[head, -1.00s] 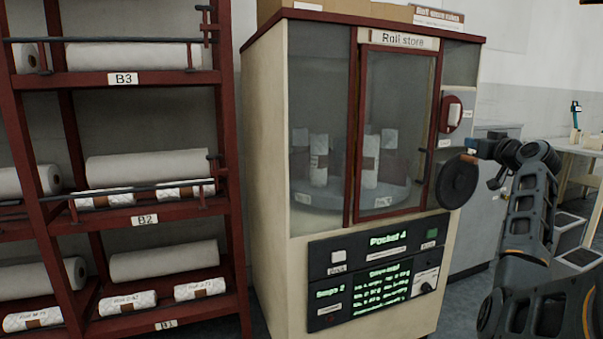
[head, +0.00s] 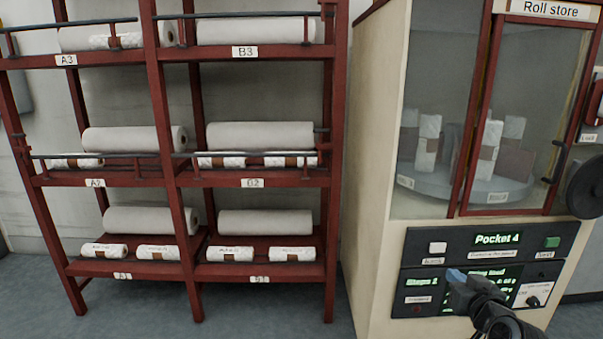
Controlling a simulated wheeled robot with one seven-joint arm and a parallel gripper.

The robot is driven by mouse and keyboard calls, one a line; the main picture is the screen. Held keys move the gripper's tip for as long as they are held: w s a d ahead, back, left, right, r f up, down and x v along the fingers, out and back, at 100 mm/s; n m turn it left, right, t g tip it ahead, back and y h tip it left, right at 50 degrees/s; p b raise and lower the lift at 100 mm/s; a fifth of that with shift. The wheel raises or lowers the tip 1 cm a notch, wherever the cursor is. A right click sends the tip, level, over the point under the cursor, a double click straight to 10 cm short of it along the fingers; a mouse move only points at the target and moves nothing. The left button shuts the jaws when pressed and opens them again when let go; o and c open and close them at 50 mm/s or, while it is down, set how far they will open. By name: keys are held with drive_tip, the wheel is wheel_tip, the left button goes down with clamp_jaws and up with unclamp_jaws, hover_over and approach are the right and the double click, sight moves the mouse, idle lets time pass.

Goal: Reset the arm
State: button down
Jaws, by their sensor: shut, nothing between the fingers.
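My gripper (head: 457,276) shows at the lower right, with a blue-grey tip and a dark wrist behind it. It is shut and empty. In the picture it overlaps the lower control panel of the roll store cabinet (head: 377,170); I cannot tell how far it is from the panel or whether it touches. My arm rises from the bottom edge, and most of it is out of view. The gripper hides part of the green text on the lower panel.
The cabinet's glass door (head: 520,110) looks shut, with upright wrapped rolls on a round tray (head: 450,183) inside. A black disc (head: 588,185) is at the right edge. A red rack (head: 338,150) with white rolls stands left. Floor (head: 130,310) is clear before the rack.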

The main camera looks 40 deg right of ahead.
drive_tip(key=s+a+f+n+t+y, duration=0.1)
drive_tip(key=s+a+f+n+y, duration=0.15)
drive_tip(key=a, duration=1.05)
drive_tip(key=s+a+f+n+t+y, duration=0.15)
drive_tip(key=s+a, duration=0.25)
drive_tip(key=a, duration=0.9)
drive_tip(key=s+a+r+n+y, duration=0.2)
drive_tip(key=s+a, duration=0.4)
drive_tip(key=a, duration=0.2)
drive_tip(key=s+a+r+n+y, duration=0.3)
drive_tip(key=s+a+r+y, duration=0.1)
drive_tip(key=s+a+r, duration=0.35)
wheel_tip(320, 180, up, 14)
drive_tip(key=s+p, duration=0.1)
drive_tip(key=p, duration=1.3)
drive_tip(key=shift+t, duration=0.45)
drive_tip(key=shift+f, duration=0.15)
